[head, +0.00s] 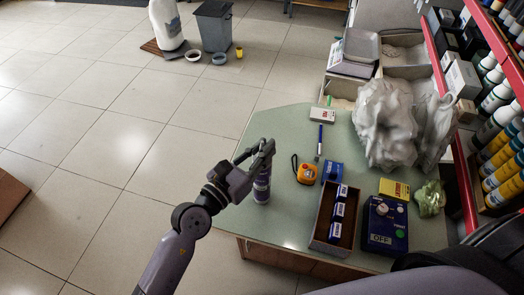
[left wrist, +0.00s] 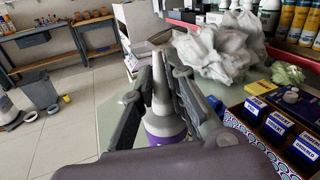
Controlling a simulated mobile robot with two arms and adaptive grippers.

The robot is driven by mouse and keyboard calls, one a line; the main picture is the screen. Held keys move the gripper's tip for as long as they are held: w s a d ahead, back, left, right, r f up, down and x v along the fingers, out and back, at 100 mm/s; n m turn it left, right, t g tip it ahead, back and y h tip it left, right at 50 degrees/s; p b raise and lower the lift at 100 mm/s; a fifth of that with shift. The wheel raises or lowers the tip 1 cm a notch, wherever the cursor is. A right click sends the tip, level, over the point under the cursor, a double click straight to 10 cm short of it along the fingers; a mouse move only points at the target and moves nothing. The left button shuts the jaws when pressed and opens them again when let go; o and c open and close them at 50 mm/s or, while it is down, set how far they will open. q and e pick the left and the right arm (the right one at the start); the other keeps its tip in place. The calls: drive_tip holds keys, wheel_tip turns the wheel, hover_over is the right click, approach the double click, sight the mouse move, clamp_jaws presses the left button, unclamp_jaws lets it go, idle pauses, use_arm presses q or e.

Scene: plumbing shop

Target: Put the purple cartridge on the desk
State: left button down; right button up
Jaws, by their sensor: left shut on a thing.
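The purple cartridge (head: 262,187) is upright in my left gripper (head: 262,155), over the left part of the green desk (head: 265,222). In the left wrist view the cartridge (left wrist: 163,128) shows its grey nozzle and purple body between the two dark fingers of the left gripper (left wrist: 168,85). The fingers are shut on it from both sides. I cannot tell whether its base touches the desk top. My right gripper is not in view.
On the desk are an orange tape measure (head: 306,172), a blue marker (head: 320,140), an open box of small blue boxes (head: 322,222), a blue device (head: 388,228) and a grey plastic-wrapped bundle (head: 385,125). Shelves of bottles (head: 500,125) stand at right. Bare desk lies near the cartridge.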

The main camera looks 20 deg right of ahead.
use_arm(q)
drive_tip(key=shift+r, duration=0.15)
drive_tip(key=c, duration=1.6)
unclamp_jaws()
drive_tip(key=shift+f, duration=0.25)
drive_tip(key=shift+r, duration=0.2)
drive_tip(key=shift+s+a+f, duration=0.15)
drive_tip(key=shift+s+a, duration=0.05)
drive_tip(key=shift+a, duration=0.05)
drive_tip(key=b+v, duration=0.2)
drive_tip(key=v, duration=0.9)
drive_tip(key=shift+s+a, duration=0.15)
drive_tip(key=shift+a, duration=0.05)
